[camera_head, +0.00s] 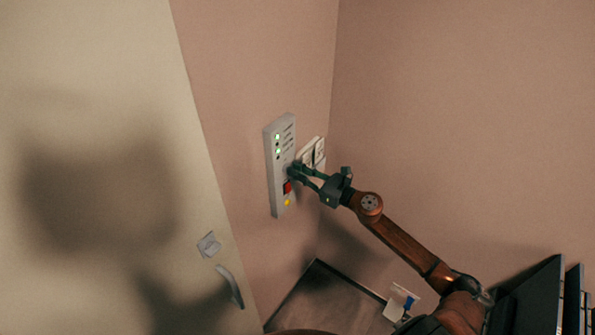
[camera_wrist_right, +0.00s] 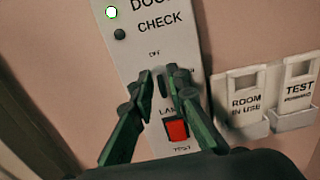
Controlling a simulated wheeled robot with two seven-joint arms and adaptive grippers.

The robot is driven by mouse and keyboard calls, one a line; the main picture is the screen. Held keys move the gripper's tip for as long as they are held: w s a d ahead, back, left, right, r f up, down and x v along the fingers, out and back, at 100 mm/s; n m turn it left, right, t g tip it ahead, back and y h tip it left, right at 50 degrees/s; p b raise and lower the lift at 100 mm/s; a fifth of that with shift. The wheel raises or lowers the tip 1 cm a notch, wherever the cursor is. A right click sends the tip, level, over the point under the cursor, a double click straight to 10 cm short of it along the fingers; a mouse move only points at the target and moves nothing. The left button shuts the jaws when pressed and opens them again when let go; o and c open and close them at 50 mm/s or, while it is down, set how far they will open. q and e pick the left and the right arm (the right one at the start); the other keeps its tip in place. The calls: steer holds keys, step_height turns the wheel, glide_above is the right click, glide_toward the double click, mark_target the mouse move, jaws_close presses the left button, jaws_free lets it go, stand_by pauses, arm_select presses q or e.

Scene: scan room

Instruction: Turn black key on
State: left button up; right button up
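A grey wall panel (camera_head: 270,165) with green lights hangs near the room corner, and it fills the middle of the right wrist view (camera_wrist_right: 130,58). The black key (camera_wrist_right: 162,86) is a small dark upright piece on it, below the word OFF and left of another label. My right gripper (camera_head: 291,178) is at the panel, with one fingertip on each side of the key in the right wrist view. The fingers look partly open, with narrow gaps beside the key; I cannot tell whether they touch it. The gripper hides the key in the head view. My left gripper is not in view.
A red button (camera_wrist_right: 177,130) sits just below the fingertips, and a yellow spot (camera_head: 287,202) is lower on the panel. White wall holders (camera_head: 314,152) are close on the right. A door with a handle (camera_head: 230,287) is at left. Dark furniture (camera_head: 540,300) stands lower right.

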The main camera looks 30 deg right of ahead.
jaws_close()
